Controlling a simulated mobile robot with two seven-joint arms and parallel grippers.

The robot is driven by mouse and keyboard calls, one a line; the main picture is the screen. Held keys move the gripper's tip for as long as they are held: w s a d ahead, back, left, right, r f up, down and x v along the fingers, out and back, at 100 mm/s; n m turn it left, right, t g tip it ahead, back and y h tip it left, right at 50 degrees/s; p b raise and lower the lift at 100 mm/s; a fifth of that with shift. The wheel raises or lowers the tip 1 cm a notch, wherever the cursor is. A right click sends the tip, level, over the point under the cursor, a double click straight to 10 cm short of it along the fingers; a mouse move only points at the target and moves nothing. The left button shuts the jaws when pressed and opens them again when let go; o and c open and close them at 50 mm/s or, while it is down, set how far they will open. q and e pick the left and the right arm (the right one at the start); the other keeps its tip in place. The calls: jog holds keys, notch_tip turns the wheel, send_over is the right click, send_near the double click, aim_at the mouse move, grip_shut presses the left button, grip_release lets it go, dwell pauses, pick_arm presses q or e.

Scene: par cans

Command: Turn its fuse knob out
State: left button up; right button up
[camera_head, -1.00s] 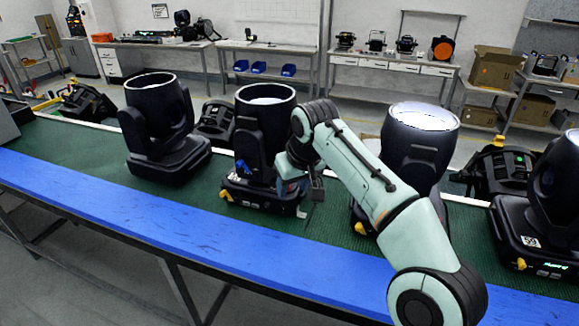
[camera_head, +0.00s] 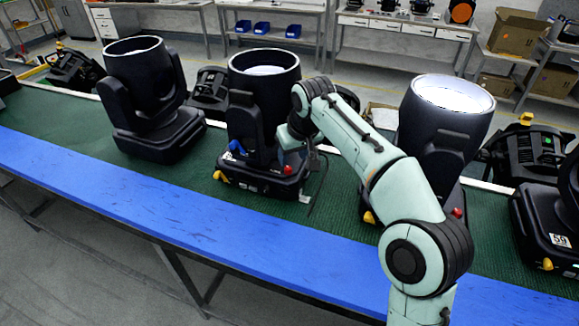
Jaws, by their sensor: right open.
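The black par can (camera_head: 262,95) in the middle stands upright on its base (camera_head: 250,181) on the green mat. Its base carries a red knob (camera_head: 288,170) at the right, a yellow knob (camera_head: 219,176) at the left and a blue part (camera_head: 236,147) higher up. I cannot tell for sure which is the fuse knob. My right gripper (camera_head: 314,180) is at the right side of this base, close to the red knob. It is open, its fingers small and partly hidden by my arm. No contact can be made out. My left gripper is not in view.
More par cans stand on the green mat (camera_head: 120,187): one at left (camera_head: 143,75), one at right (camera_head: 445,125) partly behind my arm, one at the right edge (camera_head: 548,215). The blue front strip (camera_head: 130,200) is clear. Black fixtures lie behind.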

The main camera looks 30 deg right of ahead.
aim_at(288, 168)
jog(key=x, duration=0.6)
jog(key=shift+w+f+b, duration=0.1)
jog(key=shift+f+b, duration=0.05)
jog(key=shift+b, duration=0.15)
jog(key=shift+c, duration=0.4)
grip_shut()
